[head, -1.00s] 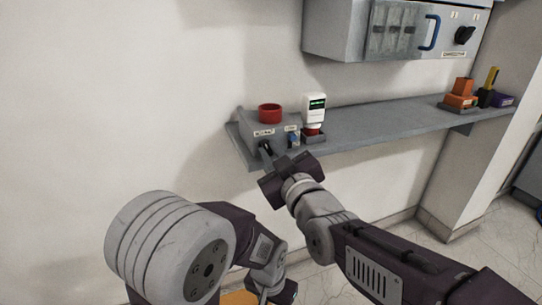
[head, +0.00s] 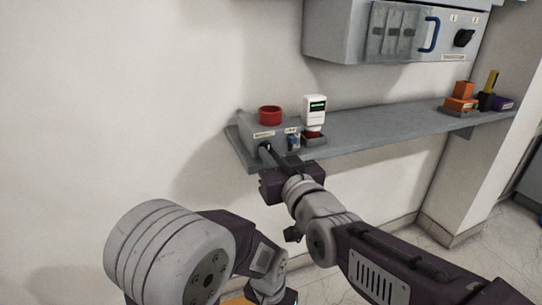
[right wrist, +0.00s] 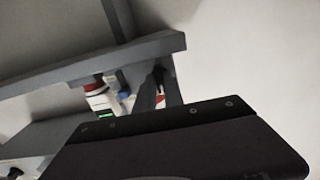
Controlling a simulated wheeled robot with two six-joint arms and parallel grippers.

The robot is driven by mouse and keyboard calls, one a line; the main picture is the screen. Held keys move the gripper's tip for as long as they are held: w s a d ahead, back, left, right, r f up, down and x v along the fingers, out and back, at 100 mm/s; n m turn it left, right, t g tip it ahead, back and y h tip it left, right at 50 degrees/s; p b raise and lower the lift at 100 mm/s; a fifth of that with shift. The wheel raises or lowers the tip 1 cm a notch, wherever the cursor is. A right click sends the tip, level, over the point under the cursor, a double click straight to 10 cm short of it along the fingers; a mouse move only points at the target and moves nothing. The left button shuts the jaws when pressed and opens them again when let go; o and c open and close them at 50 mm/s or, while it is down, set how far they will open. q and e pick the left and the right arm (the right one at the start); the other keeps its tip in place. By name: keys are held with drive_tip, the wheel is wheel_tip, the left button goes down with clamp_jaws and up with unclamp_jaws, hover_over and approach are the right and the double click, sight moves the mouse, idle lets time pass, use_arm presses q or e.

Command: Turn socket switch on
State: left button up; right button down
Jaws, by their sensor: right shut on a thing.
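A grey socket box (head: 256,130) with a red round socket on top (head: 270,115) sits at the left end of the wall shelf. My right gripper (head: 272,154) is at the box's front face, shut on the dark switch there. The fingers mostly hide the switch in the head view. In the right wrist view, the right gripper's fingers (right wrist: 156,88) close around a small dark part (right wrist: 159,74). My left arm is at the lower left of the head view, its hand low and cut by the bottom edge.
A white device with a lit green screen (head: 315,110) stands right of the box, and a small blue part (head: 293,142) is beside the gripper. The shelf (head: 385,125) is clear up to orange holders (head: 461,98). A grey cabinet (head: 345,30) hangs above.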

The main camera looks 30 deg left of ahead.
drive_tip(key=shift+f, duration=0.1)
drive_tip(key=c, duration=1.7)
unclamp_jaws()
drive_tip(key=shift+s+d, duration=0.1)
drive_tip(key=p+v, duration=0.2)
drive_tip(key=v, duration=0.7)
